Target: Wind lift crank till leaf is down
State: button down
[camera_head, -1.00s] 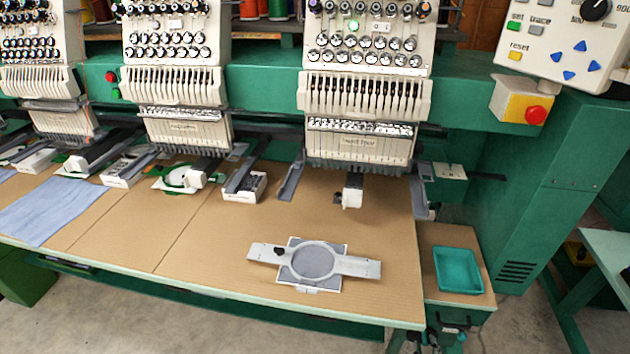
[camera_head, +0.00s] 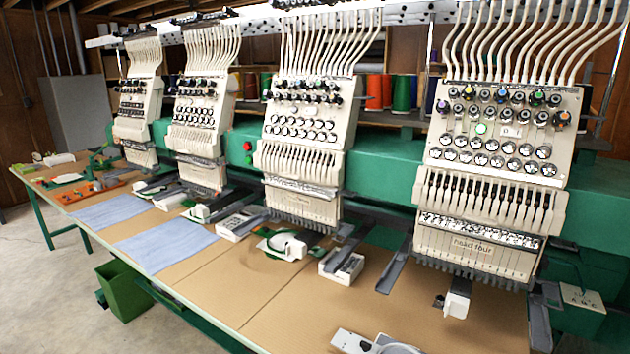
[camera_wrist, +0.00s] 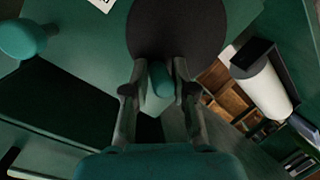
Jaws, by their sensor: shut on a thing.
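In the wrist view, my gripper (camera_wrist: 160,98) is shut on a teal grip (camera_wrist: 159,80), which looks like the crank's handle. One finger lies on each side of it. A large dark round disc (camera_wrist: 180,28) lies just behind the grip. The rest of the crank is hidden or too dark to tell. In the head view, the tan tabletop (camera_head: 262,295) runs along the machine; I cannot tell which part is the leaf. The crank and my gripper are not in the head view.
A teal knob (camera_wrist: 22,38) is at left in the wrist view. A white cylinder (camera_wrist: 262,88) and wooden compartments (camera_wrist: 232,88) are at right. In the head view, embroidery heads (camera_head: 497,170) overhang the tabletop, with a green bin (camera_head: 126,296) below and open floor at left.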

jog(key=shift+f, duration=0.1)
jog(key=w+a+f, duration=0.2)
jog(key=a, duration=0.1)
jog(key=shift+f, duration=0.25)
jog(key=shift+d, duration=0.1)
jog(key=shift+s+d+f, duration=0.1)
jog(key=shift+d+f, duration=0.15)
jog(key=shift+f, duration=0.35)
jog(key=shift+s+d+f, duration=0.15)
jog(key=shift+d+f, duration=0.1)
jog(key=shift+f, duration=0.35)
jog(key=shift+s+d+f, duration=0.1)
jog(key=shift+d+f, duration=0.15)
jog(key=shift+f, duration=0.35)
jog(key=shift+r, duration=0.1)
jog(key=c, duration=1)
grip_release()
jog(key=shift+d, duration=0.15)
jog(key=shift+c, duration=0.2)
